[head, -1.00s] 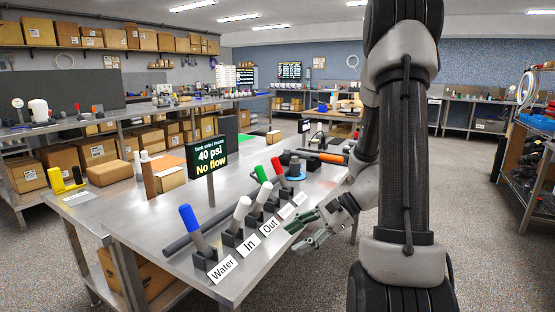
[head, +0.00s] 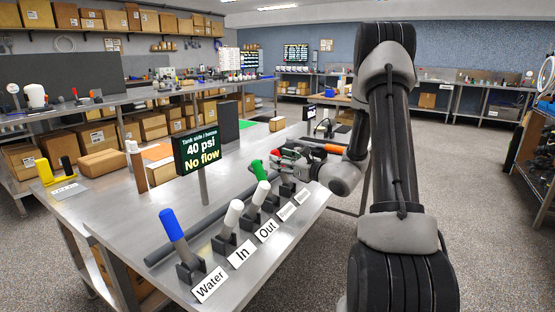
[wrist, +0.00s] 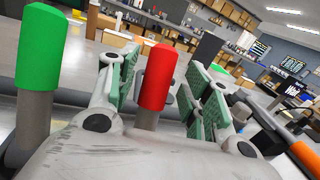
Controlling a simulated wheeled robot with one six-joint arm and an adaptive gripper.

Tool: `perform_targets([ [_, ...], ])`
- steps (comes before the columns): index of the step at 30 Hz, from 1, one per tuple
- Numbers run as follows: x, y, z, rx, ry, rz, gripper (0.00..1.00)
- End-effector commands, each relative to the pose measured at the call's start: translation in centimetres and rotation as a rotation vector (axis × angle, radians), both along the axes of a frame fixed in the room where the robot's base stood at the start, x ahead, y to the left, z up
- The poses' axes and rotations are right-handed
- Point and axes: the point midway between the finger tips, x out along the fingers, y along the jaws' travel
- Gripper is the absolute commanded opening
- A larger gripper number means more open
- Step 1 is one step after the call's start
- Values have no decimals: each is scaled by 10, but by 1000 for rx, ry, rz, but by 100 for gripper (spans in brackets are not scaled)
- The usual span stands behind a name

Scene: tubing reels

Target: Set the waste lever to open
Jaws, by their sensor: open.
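A row of levers stands on the steel bench. A blue lever (head: 173,225) is behind the label "Water", and two white levers are behind "In" (head: 234,214) and "Out" (head: 261,192). A green lever (head: 257,167) and a red lever (head: 275,153) are farther along; their two labels are too small to read surely, so I cannot confirm which is waste. My gripper (head: 291,158) is at the red lever. In the wrist view, my open gripper (wrist: 168,78) has its green-padded fingers on either side of the red lever (wrist: 157,78), with gaps visible. The green lever (wrist: 40,50) stands to the left.
A sign (head: 198,150) on a post reads "40 psi", "No flow". A dark tube (head: 200,228) runs behind the levers. An orange-ended item (head: 333,148) lies close to my gripper. A yellow stand (head: 45,172) is at the bench's far left.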

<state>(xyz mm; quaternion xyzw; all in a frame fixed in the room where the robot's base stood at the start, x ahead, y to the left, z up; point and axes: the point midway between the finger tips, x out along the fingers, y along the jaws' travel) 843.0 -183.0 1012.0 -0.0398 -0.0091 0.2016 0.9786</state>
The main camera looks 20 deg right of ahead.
Motion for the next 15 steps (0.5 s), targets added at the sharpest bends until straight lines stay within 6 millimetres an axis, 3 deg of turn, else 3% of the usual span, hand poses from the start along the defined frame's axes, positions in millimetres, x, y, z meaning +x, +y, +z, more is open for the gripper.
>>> perform_targets([
  [6, 19, 8, 0, 0, 1, 1, 49],
  [14, 20, 9, -1, -1, 2, 0, 49],
  [15, 20, 9, 0, -1, 2, 0, 44],
])
